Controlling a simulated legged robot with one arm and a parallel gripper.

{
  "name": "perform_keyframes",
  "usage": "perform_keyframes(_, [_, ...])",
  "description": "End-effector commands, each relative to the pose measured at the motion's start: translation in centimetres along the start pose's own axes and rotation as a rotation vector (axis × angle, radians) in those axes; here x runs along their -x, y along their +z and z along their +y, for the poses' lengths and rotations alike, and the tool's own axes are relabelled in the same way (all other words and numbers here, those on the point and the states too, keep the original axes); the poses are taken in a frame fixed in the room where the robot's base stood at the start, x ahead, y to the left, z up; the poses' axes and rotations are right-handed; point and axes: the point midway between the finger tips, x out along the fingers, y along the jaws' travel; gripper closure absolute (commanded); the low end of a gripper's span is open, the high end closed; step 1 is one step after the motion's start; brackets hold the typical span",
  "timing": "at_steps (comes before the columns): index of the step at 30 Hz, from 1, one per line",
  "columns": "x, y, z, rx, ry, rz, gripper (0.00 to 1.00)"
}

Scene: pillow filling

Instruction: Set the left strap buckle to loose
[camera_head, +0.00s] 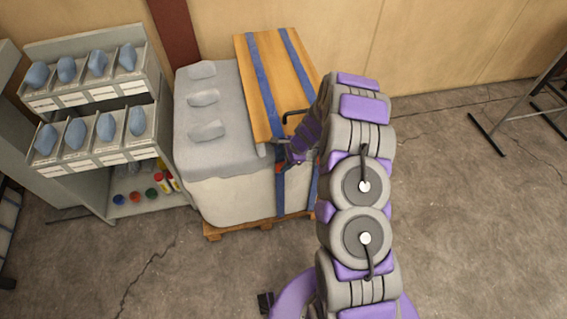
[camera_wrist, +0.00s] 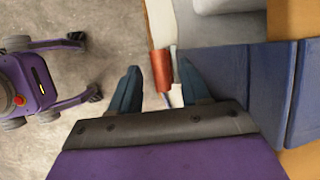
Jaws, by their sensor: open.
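The left blue strap (camera_head: 262,85) runs over the wooden board and down the front of the grey padded block. A small red piece (camera_head: 282,168), apparently its buckle lever, shows on the strap at the block's front, partly hidden by my arm. My gripper (camera_head: 290,150) is beside it. In the wrist view, my gripper (camera_wrist: 160,84) is open. The red lever (camera_wrist: 161,71) lies between its two dark blue fingers, closer to the right one; I cannot tell whether they touch. The wide blue strap (camera_wrist: 222,75) is to its right.
The right blue strap (camera_head: 298,65) crosses the wooden board (camera_head: 270,60). The padded block (camera_head: 205,135) stands on a wooden pallet (camera_head: 240,227). A shelf (camera_head: 150,115) with blue pillow-like pieces is at left. A metal stand (camera_head: 500,135) is at far right; floor between is clear.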

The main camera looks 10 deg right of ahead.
Motion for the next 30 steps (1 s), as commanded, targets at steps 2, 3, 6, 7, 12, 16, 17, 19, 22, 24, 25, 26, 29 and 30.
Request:
perform_keyframes(2, [-0.44,-0.01,0.0,0.0,0.0,0.0,0.54])
perform_keyframes(3, [-0.52,-0.02,-0.02,0.0,-0.001,0.001,0.54])
perform_keyframes(6, [-0.58,-0.02,-0.03,0.0,-0.001,0.001,0.54])
perform_keyframes(7, [-0.57,-0.02,-0.05,0.0,-0.001,0.001,0.54])
perform_keyframes(12, [-0.56,-0.03,-0.04,0.0,-0.001,0.001,0.56])
perform_keyframes(16, [-0.56,-0.04,-0.04,0.0,-0.001,0.001,0.69])
perform_keyframes(17, [-0.56,-0.04,-0.04,0.0,-0.001,0.001,0.72])
perform_keyframes(19, [-0.56,-0.04,-0.04,0.0,-0.001,0.001,0.79])
perform_keyframes(22, [-0.57,-0.05,-0.03,0.0,0.0,0.001,0.88])
perform_keyframes(24, [-0.57,-0.05,-0.02,0.0,0.0,0.001,0.95])
perform_keyframes(25, [-0.58,-0.05,-0.02,0.0,0.0,0.001,0.98])
perform_keyframes(26, [-0.58,-0.05,-0.02,0.0,0.0,0.001,1.0])
perform_keyframes(29, [-0.58,-0.05,-0.01,0.0,0.0,0.001,1.0])
perform_keyframes(30, [-0.58,-0.05,-0.01,0.0,0.0,0.001,1.0])
